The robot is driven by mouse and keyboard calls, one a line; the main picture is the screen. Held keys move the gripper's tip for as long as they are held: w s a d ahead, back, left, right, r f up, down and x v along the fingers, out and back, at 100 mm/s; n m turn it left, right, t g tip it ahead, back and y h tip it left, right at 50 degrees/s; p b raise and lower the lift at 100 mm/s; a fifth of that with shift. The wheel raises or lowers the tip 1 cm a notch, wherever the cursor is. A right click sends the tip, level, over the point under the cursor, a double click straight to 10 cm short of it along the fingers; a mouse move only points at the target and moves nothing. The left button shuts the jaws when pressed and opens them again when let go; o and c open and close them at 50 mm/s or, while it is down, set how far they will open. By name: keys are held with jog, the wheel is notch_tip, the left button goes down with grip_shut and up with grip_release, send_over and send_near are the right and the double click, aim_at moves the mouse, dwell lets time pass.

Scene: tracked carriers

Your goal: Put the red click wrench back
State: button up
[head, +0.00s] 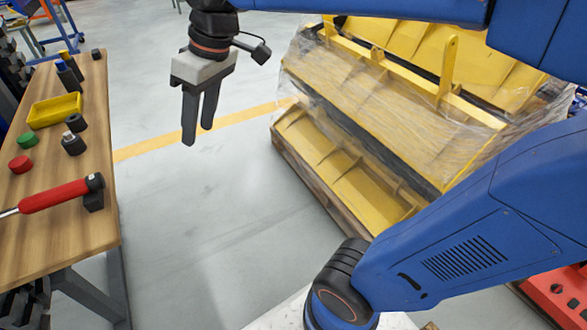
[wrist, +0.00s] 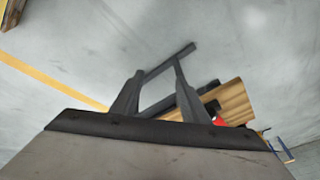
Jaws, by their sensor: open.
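The red click wrench (head: 55,196) lies at the near end of the wooden workbench, at the left of the head view. Its red grip points right, ending in a black knob over a small black block (head: 93,201); its silver shaft runs off the left edge. My gripper (head: 199,140) hangs in the air right of the bench, over the floor, apart from the wrench. Its fingers point down, open, with nothing between them. The wrist view shows my gripper (wrist: 158,70) empty too, and a small red patch by the bench that I cannot identify.
On the workbench (head: 95,235) stand a yellow tray (head: 55,110), a green piece (head: 28,140), a red piece (head: 20,164) and several dark cylindrical parts. A wrapped pallet of yellow metal parts (head: 390,100) stands at right. Grey floor between is clear.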

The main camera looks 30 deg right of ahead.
jog(key=s+d+f+m+t+h, duration=0.1)
jog(key=s+d+f+m, duration=0.2)
jog(key=s+d+f, duration=0.2)
jog(key=s+d+f+m+t+h, duration=0.1)
jog(key=s+d+f+m, duration=0.3)
jog(key=d, duration=0.6)
notch_tip(320, 180, down, 4)
jog(key=shift+s+d+r+m+t+h, duration=0.15)
jog(key=shift+s+d+m+t+h, duration=0.2)
jog(key=shift+s+h, duration=0.45)
jog(key=shift+s, duration=0.2)
